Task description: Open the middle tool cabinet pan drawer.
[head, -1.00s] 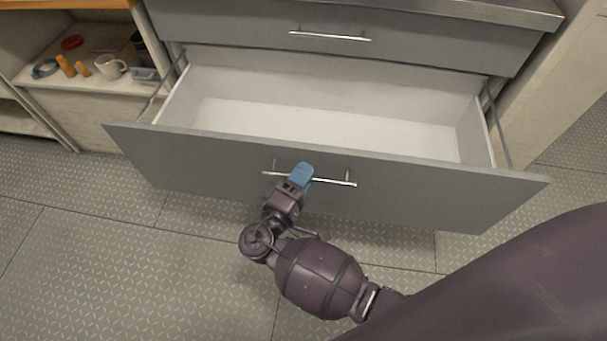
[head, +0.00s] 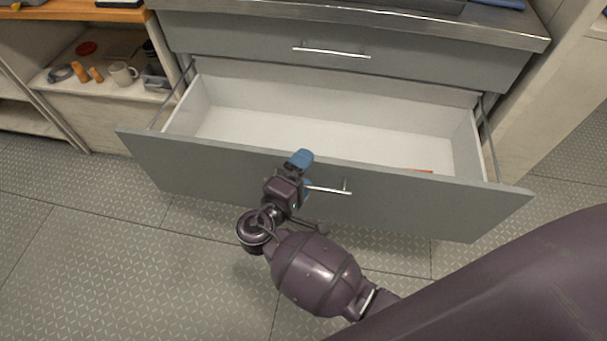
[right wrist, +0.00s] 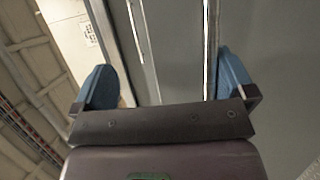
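The tool cabinet's wide grey pan drawer (head: 420,205) is pulled far out, showing its pale interior. It sits below a shut grey drawer (head: 420,60); any drawer lower down is hidden. The open drawer's bar handle (head: 333,190) is on its front, its left part hidden by my gripper. My right gripper (head: 303,173) is at that handle's left part, with one blue finger above the front's top edge. In the right wrist view its blue fingers (right wrist: 168,80) are wide apart, with nothing clamped between them. Whether it touches the handle is unclear. My left gripper is out of view.
A small orange-red thing (head: 423,171) shows inside the drawer by its front wall. An open shelf (head: 105,92) at left holds a mug (head: 122,73) and small items. A pale panel (head: 550,95) stands close at right. The floor in front is clear.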

